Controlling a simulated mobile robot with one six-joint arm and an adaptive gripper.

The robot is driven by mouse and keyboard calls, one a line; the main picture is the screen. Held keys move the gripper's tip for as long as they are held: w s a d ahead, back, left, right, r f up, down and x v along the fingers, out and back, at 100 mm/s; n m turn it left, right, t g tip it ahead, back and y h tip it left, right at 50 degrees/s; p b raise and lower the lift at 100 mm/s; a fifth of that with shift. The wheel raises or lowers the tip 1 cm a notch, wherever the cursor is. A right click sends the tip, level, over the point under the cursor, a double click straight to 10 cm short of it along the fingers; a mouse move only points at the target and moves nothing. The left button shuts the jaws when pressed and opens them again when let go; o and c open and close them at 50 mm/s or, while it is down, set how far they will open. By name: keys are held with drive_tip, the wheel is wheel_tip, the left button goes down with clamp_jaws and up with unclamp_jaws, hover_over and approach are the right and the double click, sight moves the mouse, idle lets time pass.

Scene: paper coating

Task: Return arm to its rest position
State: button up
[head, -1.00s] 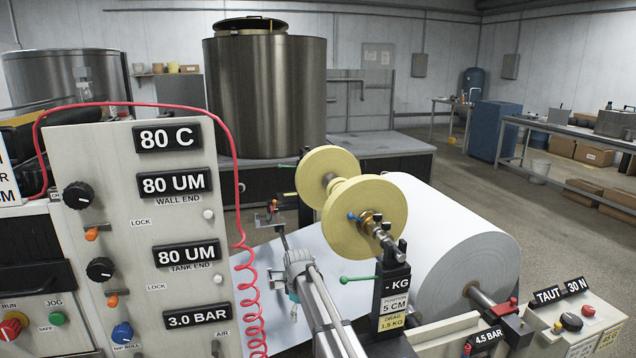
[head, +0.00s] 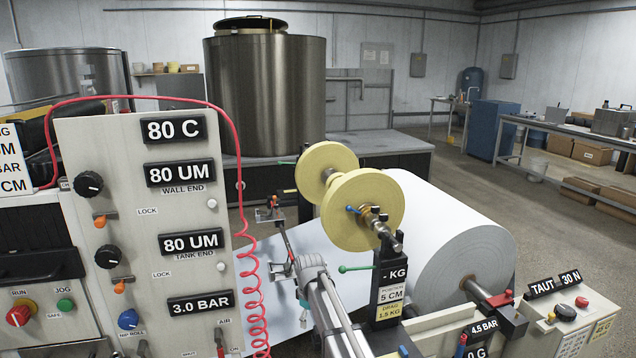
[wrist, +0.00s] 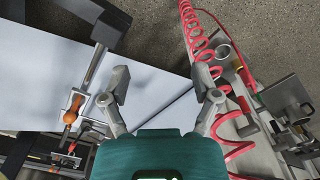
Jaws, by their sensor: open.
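My arm reaches forward from the bottom of the head view, just left of the yellow-flanged spool. My gripper (head: 270,270) is at its far end, over the white paper web (head: 270,295). In the wrist view my gripper (wrist: 162,88) has its two grey fingers spread wide with nothing between them. The white paper web (wrist: 60,75) lies behind the left finger there. The gripper's dark teal body fills the bottom middle of that view.
The control panel (head: 135,240) stands close on the left, with a red coiled hose (head: 254,300) beside it. The yellow-flanged spool (head: 360,212) and a white paper roll (head: 455,230) are on the right. An orange-handled part (wrist: 73,108) is left of the gripper.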

drive_tip(key=s+d+f+m+b, duration=0.4)
drive_tip(key=s+d+f+m, duration=0.15)
drive_tip(key=s+d, duration=0.55)
drive_tip(key=s+d+f+m+b, duration=0.5)
drive_tip(key=s+d, duration=0.4)
drive_tip(key=s, duration=0.4)
wheel_tip(320, 180, up, 24)
drive_tip(key=p, duration=2.2)
drive_tip(key=shift+w+a+p, duration=0.3)
drive_tip(key=shift+p, duration=0.1)
